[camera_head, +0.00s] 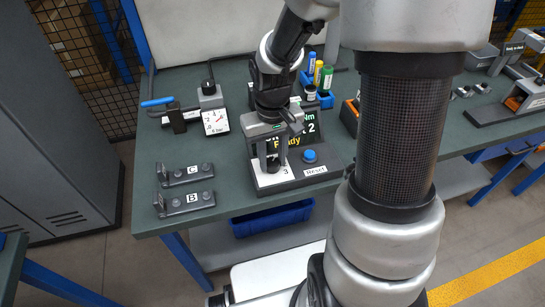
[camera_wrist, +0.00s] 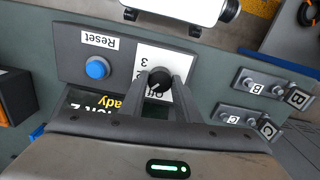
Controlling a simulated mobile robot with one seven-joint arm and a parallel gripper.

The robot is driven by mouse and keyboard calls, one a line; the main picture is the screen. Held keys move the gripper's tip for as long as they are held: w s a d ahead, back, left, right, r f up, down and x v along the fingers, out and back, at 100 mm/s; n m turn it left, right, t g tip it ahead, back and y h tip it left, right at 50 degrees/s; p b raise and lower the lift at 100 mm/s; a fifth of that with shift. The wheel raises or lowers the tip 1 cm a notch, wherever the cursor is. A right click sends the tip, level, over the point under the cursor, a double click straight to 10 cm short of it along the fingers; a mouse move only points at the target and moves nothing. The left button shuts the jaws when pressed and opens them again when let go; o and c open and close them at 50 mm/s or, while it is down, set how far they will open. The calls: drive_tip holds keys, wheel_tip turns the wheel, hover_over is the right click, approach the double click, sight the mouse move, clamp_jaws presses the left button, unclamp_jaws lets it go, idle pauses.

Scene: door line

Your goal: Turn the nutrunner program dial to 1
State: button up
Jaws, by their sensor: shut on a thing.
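The program dial (camera_wrist: 158,79) is a black round knob on a white plate of the nutrunner control box; it also shows in the head view (camera_head: 273,166), partly hidden by my fingers. My gripper (camera_wrist: 162,82) is over the plate with its fingers on either side of the knob, shut on it. Numbers such as 3 show beside the dial; which mark its pointer faces I cannot tell for certain. The dark display (camera_head: 291,142), partly covered by my gripper, shows a 2 and the yellow word Ready.
A blue button (camera_head: 309,156) with a Reset label (camera_head: 315,171) sits right of the dial. Brackets marked C (camera_head: 188,174) and B (camera_head: 185,201) lie to the left. A pressure gauge (camera_head: 215,121) stands behind. A blue bin (camera_head: 271,218) hangs below the bench edge.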

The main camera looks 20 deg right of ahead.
sight(272, 162)
drive_tip(key=o, duration=1)
drive_tip(key=shift+o, duration=0.2)
drive_tip(key=shift+r, duration=0.1)
wheel_tip(272, 162, up, 17)
drive_tip(key=p, duration=0.3)
drive_tip(key=shift+r+p, duration=0.15)
drive_tip(key=shift+p, duration=0.25)
